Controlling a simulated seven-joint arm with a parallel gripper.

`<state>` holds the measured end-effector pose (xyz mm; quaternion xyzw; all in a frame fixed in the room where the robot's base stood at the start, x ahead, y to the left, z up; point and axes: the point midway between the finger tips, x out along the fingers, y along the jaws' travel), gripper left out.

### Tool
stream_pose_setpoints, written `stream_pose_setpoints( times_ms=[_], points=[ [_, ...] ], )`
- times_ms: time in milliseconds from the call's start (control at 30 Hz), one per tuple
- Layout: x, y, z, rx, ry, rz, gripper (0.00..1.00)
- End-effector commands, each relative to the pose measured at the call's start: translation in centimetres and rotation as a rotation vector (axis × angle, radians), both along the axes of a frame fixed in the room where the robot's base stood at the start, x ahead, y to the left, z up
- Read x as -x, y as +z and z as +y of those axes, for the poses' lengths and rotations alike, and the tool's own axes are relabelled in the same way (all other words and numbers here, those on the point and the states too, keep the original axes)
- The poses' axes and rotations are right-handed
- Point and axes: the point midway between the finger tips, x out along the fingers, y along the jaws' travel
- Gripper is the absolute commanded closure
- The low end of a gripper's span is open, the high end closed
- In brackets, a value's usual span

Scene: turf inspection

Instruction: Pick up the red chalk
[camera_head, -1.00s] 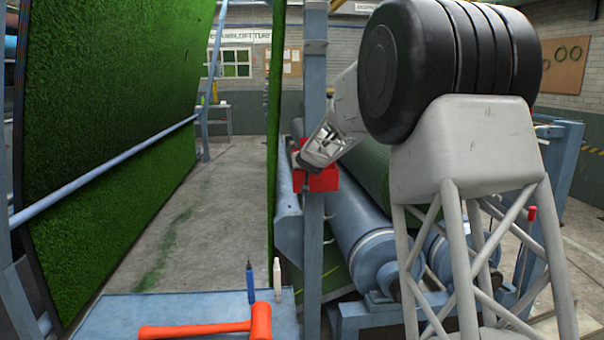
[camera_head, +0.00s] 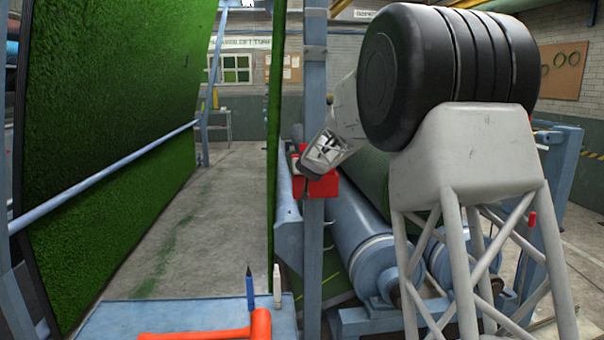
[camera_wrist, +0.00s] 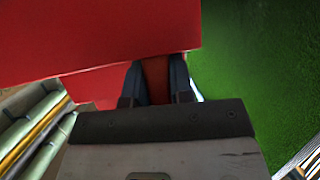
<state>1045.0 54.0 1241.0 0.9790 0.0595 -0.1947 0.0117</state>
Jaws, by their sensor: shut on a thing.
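The red chalk (camera_wrist: 155,80) shows in the wrist view as a dull red piece between the two dark fingers. My gripper (camera_wrist: 157,72) is shut on it, and the fingertips meet the lower edge of a red box. Part of the chalk is hidden by the fingers and the box. In the head view my gripper (camera_head: 305,172) is at the red box on the blue post, and the chalk cannot be made out there.
The red box (camera_head: 325,186) is fixed to a blue post (camera_head: 313,240). Green turf (camera_head: 105,110) hangs at left. Blue rollers (camera_head: 365,235) lie behind the post. A blue bench (camera_head: 175,316) in front holds an orange hammer (camera_head: 259,327), a blue marker (camera_head: 250,290) and a white stick (camera_head: 277,287).

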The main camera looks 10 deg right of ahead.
Motion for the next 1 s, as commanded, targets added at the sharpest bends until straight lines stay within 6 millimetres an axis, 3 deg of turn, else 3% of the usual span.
stream_pose_setpoints(
  times_ms=[1000],
  points=[
    [0.0,3.5,0.0,0.001,0.002,-0.001,1.0]
  ],
)
